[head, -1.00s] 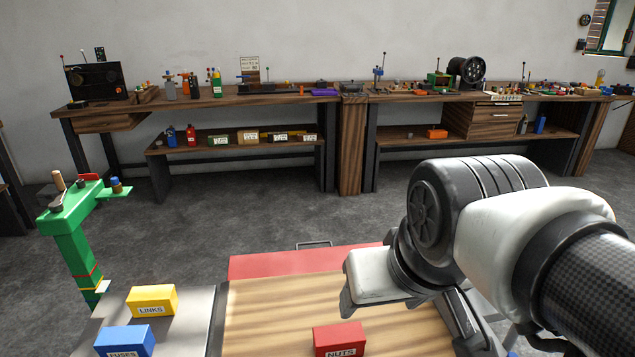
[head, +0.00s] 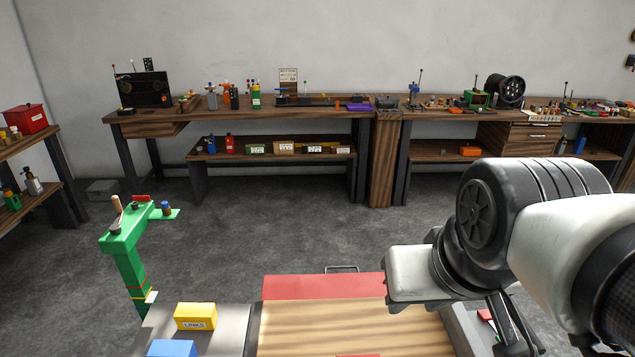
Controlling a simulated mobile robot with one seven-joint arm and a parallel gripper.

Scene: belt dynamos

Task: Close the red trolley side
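The red trolley side (head: 322,287) shows as a flat red strip beyond the far edge of the wooden trolley top (head: 345,325). A thin metal handle (head: 341,268) stands at its far edge. I cannot tell from this view how far it stands out. My arm comes in from the right, and its white wrist part hides the strip's right end. Dark parts of my gripper (head: 506,328) show below the wrist, right of the wooden top and apart from the red strip. Its fingertips are not clear, so I cannot tell whether it is open.
A yellow box (head: 195,316) and a blue box (head: 171,349) sit on the grey surface left of the wooden top. A green stand (head: 130,262) rises at the left. Long workbenches (head: 250,117) line the wall. The grey floor (head: 270,225) between is clear.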

